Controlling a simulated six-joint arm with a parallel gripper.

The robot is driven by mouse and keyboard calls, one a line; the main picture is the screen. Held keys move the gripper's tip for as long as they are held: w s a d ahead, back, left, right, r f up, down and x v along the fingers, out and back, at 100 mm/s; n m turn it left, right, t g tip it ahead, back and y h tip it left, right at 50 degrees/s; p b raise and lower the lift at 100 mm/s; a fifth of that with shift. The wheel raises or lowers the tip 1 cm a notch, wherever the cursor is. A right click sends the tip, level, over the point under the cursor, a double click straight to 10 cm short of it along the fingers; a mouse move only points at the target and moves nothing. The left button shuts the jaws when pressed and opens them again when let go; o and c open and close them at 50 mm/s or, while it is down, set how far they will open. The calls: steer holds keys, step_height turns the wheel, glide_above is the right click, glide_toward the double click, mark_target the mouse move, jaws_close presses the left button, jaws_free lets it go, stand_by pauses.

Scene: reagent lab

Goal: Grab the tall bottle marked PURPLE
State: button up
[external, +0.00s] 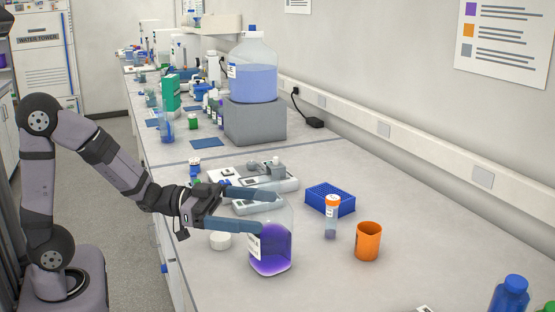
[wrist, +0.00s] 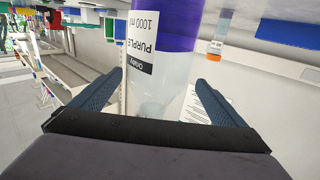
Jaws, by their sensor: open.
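A clear bottle with purple liquid (external: 271,250) stands upright on the bench in the external view. In the wrist view the same bottle (wrist: 172,70) appears upside down, and its white label reads PURPLE, 1000 ml. My gripper (external: 262,210) is open at the bottle's upper part, above the liquid. In the wrist view its two blue fingers (wrist: 158,95) lie one on each side of the bottle, with a visible gap on the right. The bottle's neck is partly hidden by the fingers in the external view.
A small orange-capped vial (external: 331,217), an orange cup (external: 368,242) and a blue rack (external: 330,199) stand to the right of the bottle. A white round lid (external: 220,240) lies to its left. Balance-like devices (external: 262,177) sit behind. A blue-capped bottle (external: 510,295) is at front right.

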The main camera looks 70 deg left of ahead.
mark_target(290, 214)
steer(key=shift+p+x, duration=0.8)
steer(key=shift+x, duration=2.9)
steer(key=shift+s+d, duration=0.15)
steer(key=shift+s, duration=0.05)
steer(key=c, duration=1.5)
steer(key=shift+r, duration=0.15)
steer(key=shift+c, duration=0.9)
